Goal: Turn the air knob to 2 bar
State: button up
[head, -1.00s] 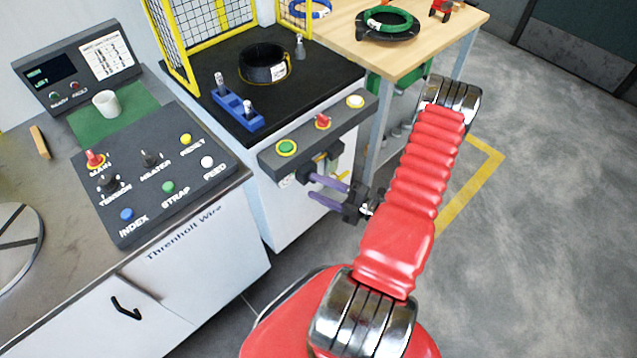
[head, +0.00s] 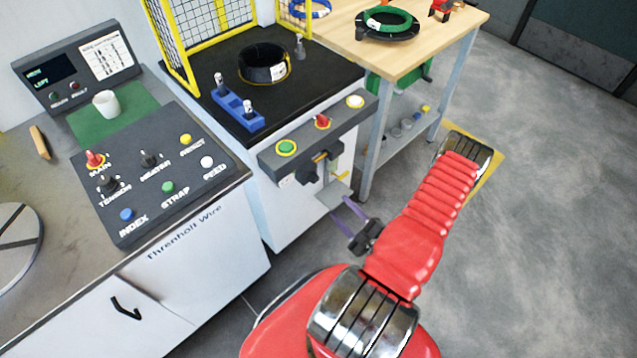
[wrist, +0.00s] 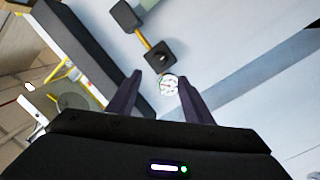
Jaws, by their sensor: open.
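A black air knob (head: 308,172) sits on the machine's front, below the grey button bar. A black square fitting with a round centre also shows in the wrist view (wrist: 160,57); I take it as the same unit. A small white round gauge (wrist: 168,85) lies beside it, seen between my fingers; its reading is too small to make out. My gripper (head: 338,204) is open and empty, low in front of the machine and apart from the knob. Its purple fingers show in the wrist view (wrist: 160,77).
The button bar (head: 318,135) with green, red and white buttons overhangs the fittings. A small grey plate (head: 335,193) juts out near my fingers. A wooden bench (head: 410,62) stands right of the machine, a control console (head: 155,170) left. Floor at right is clear.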

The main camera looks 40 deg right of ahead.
aim_at(316, 181)
jog(key=shift+w+d, duration=0.2)
jog(key=shift+w, duration=2.1)
jog(key=shift+w+d, duration=0.15)
jog(key=shift+w, duration=2.1)
jog(key=shift+w+d, duration=0.2)
jog(key=shift+w, duration=2.1)
jog(key=shift+c, duration=0.4)
jog(key=c, duration=0.9)
jog(key=shift+d, duration=0.15)
